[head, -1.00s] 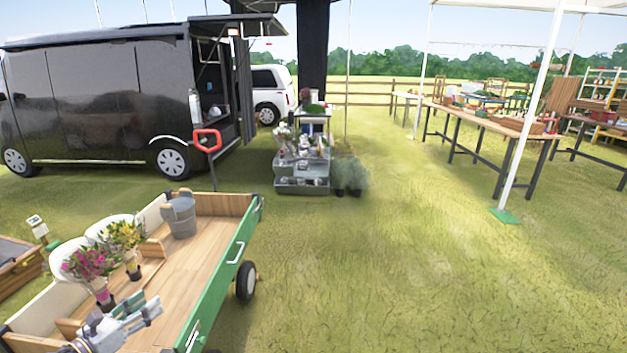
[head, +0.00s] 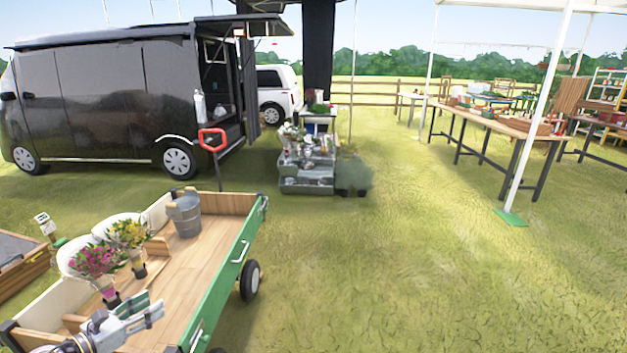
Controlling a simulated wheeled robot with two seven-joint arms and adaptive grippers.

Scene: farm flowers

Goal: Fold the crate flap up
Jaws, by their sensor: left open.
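Grey crates (head: 306,187) stand stacked on the grass beyond the wagon, with flowers and small items in and on them. A crate flap cannot be made out clearly at this distance. My left gripper (head: 153,308) is at the lower left, over the near part of the wooden wagon (head: 205,259). Its fingers are apart with nothing between them, and it is well short of the grey crates. My right gripper is not in view.
The wagon has green sides and holds a grey bucket (head: 184,216) and flower bunches (head: 95,259). A black van (head: 100,100) stands behind. Tables (head: 500,122) under a white-poled canopy are at the right. The grass in the middle and right foreground is clear.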

